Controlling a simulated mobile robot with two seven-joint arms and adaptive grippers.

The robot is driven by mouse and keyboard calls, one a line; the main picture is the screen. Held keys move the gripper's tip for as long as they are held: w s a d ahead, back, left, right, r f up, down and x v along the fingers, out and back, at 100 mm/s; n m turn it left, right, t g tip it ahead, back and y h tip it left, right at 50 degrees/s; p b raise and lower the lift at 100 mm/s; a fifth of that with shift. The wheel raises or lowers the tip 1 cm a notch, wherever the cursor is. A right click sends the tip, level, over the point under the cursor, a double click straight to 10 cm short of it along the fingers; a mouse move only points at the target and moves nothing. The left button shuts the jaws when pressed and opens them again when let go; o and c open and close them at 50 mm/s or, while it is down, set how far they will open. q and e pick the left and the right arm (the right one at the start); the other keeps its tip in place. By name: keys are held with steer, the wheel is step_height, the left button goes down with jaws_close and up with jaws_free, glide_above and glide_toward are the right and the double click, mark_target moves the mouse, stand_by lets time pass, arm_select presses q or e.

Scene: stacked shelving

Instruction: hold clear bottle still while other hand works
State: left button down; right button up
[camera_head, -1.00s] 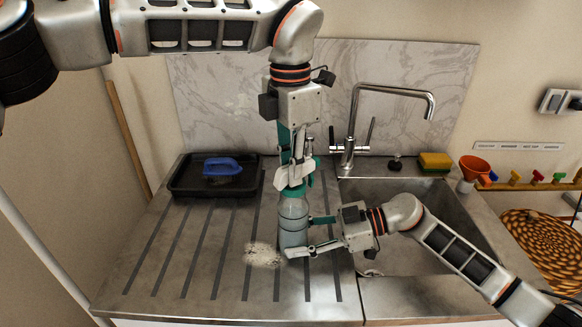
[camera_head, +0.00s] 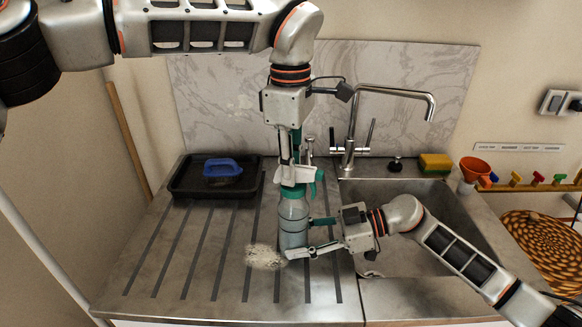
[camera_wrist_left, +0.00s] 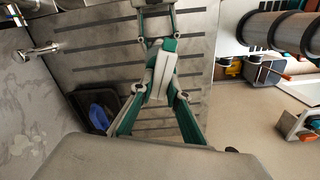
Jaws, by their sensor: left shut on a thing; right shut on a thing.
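The clear bottle (camera_head: 293,222) stands upright on the ribbed drainboard, left of the sink. Its neck has a green collar and a white spray head (camera_head: 297,174) with a green trigger pointing right. My right gripper (camera_head: 303,238) comes from the right and is shut around the bottle's body. My left gripper (camera_head: 290,178) points down from above and is shut on the spray head. In the left wrist view the white head (camera_wrist_left: 161,76) sits between my left fingers, and most of the bottle below is hidden.
A black tray (camera_head: 182,183) with a blue-handled brush (camera_head: 222,168) is at the back left. A pale stain (camera_head: 264,257) lies beside the bottle. The sink (camera_head: 410,250), the tap (camera_head: 348,140) and a sponge (camera_head: 435,163) are to the right. The front left drainboard is clear.

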arm_select(q)
steer(key=m, duration=0.6)
steer(key=shift+w+d, duration=0.1)
steer(key=shift+w, duration=0.05)
steer(key=m, duration=0.5)
steer(key=shift+w+m, duration=0.1)
steer(key=shift+m, duration=0.2)
steer(key=c, duration=1.9)
jaws_free()
steer(key=shift+r, duration=1.75)
